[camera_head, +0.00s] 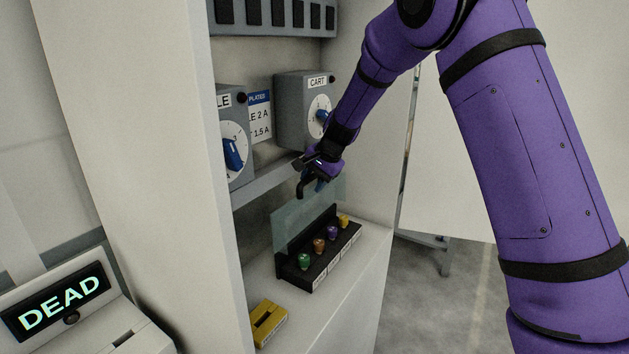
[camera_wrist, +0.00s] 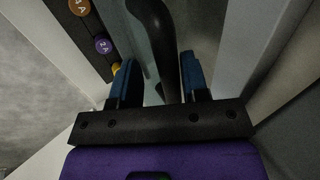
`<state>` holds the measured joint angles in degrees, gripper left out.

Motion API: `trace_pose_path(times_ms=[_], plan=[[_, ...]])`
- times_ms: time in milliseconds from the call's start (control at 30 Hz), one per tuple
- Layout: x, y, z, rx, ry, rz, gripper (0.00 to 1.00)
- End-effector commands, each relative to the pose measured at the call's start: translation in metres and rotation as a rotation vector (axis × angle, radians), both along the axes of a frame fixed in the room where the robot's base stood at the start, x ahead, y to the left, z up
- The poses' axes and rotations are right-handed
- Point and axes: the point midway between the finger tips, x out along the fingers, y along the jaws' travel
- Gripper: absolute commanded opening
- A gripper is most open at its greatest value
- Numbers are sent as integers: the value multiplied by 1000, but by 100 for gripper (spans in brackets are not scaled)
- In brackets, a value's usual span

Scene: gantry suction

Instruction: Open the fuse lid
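The fuse lid (camera_head: 292,217) is a clear, greenish pane standing roughly upright behind the fuse block (camera_head: 322,266) in the head view. The block's coloured fuses are uncovered in front of it. My gripper (camera_head: 319,184) is at the pane's upper edge, beside a dark curved handle (camera_head: 301,188). In the wrist view, the black handle (camera_wrist: 154,35) reaches down between the two blue fingers of my gripper (camera_wrist: 158,78). The fingers are apart, with gaps showing beside the handle. Whether one finger touches it cannot be told.
A yellow tool-like piece (camera_head: 268,322) lies at the shelf's front left. Grey dial boxes with blue knobs, one labelled CART (camera_head: 293,108), hang above the fuse block. The cabinet's left wall (camera_head: 145,120) stands close by. A display reading DEAD (camera_head: 62,303) is at lower left.

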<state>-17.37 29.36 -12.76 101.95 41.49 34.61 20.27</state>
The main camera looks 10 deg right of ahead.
Motion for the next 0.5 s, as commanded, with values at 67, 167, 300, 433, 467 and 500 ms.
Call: trace_pose_path(times_ms=[67, 167, 300, 433, 467, 500], plan=[[0, -1, 0, 0, 1, -1, 43], [0, -1, -1, -1, 1, -2, 43], [0, -2, 1, -1, 0, -4, 43], [-4, -6, 12, 0, -3, -3, 43], [-5, -7, 17, 0, -4, -4, 43], [-7, -9, 23, 0, -3, -4, 43]])
